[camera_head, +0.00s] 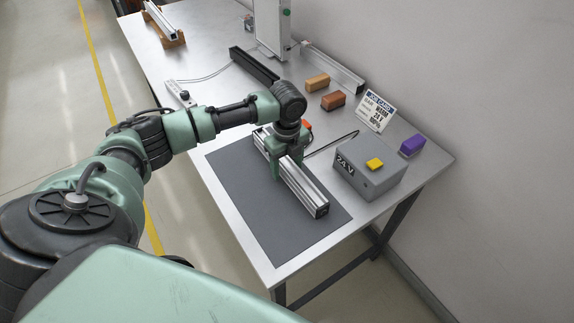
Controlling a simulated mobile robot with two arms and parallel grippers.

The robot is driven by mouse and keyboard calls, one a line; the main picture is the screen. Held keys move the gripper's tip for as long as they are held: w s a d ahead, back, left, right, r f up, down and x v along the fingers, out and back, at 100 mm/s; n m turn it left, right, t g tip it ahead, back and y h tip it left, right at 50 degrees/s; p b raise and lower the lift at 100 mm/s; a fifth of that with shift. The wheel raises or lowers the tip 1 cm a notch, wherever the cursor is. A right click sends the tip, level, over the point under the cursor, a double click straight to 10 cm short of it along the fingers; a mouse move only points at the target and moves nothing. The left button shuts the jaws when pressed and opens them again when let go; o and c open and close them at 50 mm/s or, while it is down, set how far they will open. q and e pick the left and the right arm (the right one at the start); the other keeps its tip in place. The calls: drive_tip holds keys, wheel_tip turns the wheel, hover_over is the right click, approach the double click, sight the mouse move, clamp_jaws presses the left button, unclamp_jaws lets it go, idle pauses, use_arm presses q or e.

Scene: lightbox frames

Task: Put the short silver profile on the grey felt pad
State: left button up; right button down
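The short silver profile (308,192) lies lengthwise over the grey felt pad (250,205), running from upper left to lower right. It looks to rest on the pad, though a small gap beneath it cannot be ruled out. My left gripper (287,160) points down over the profile's upper-left half, with one finger on each side of it. Whether the fingers press on the profile or stand slightly apart cannot be told. The gripper hides part of the profile. My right gripper is not in view.
A grey 24 V box (362,184) with a yellow button stands right of the pad. A job card (374,112), purple block (412,145), orange block (317,82) and brown block (333,101) stand behind. A black profile (253,66) and another silver profile (335,69) lie farther back.

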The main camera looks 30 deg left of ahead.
sight(287, 164)
use_arm(q)
wheel_tip(287, 164, up, 12)
drive_tip(key=b, duration=0.1)
drive_tip(key=shift+r, duration=0.15)
idle(0.4)
idle(0.5)
